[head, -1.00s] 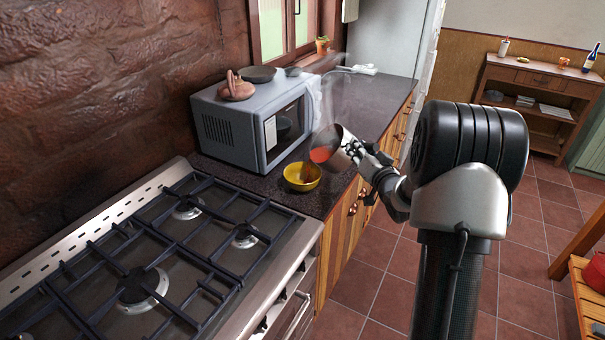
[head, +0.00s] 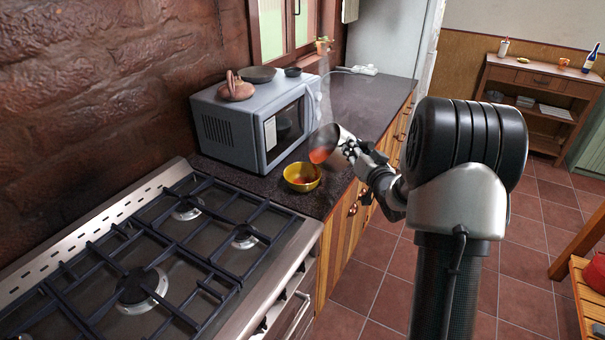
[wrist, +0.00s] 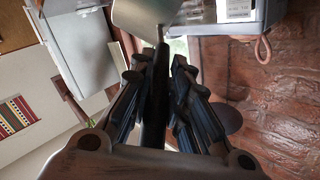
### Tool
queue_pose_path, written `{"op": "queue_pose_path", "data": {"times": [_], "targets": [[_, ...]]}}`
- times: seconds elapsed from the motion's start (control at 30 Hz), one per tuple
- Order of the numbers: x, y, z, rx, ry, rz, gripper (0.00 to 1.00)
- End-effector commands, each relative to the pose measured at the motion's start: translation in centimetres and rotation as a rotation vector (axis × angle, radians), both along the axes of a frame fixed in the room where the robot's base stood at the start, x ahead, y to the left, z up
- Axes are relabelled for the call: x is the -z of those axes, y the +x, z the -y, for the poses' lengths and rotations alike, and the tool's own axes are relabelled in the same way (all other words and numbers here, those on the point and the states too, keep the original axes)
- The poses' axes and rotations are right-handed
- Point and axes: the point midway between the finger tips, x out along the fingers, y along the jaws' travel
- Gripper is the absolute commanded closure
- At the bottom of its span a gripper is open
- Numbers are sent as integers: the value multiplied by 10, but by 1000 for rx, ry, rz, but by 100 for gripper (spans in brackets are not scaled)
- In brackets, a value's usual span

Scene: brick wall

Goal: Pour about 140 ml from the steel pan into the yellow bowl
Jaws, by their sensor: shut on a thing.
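The steel pan (head: 328,138) is tipped to the left above the yellow bowl (head: 289,182), with orange-red liquid at its lower lip. Orange-red also shows at the bowl's right side and inside it, like liquid running in from the pan. The bowl stands on the dark counter; its fill level is hard to tell. My gripper (head: 354,153) is to the right of the pan. In the wrist view my gripper (wrist: 160,72) is shut on the dark pan handle, and part of the steel pan (wrist: 143,18) shows beyond the fingers.
A grey microwave (head: 228,135) stands behind and left of the bowl, with a clay pot (head: 237,89) on top. The gas stove (head: 150,260) is in front. The counter (head: 370,97) is mostly clear farther back.

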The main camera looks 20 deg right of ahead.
Motion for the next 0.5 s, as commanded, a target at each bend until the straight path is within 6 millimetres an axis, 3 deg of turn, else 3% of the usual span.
{"op": "queue_pose_path", "data": {"times": [0.5], "targets": [[-10, 3, -15, 1, -53, 3, 100]]}}
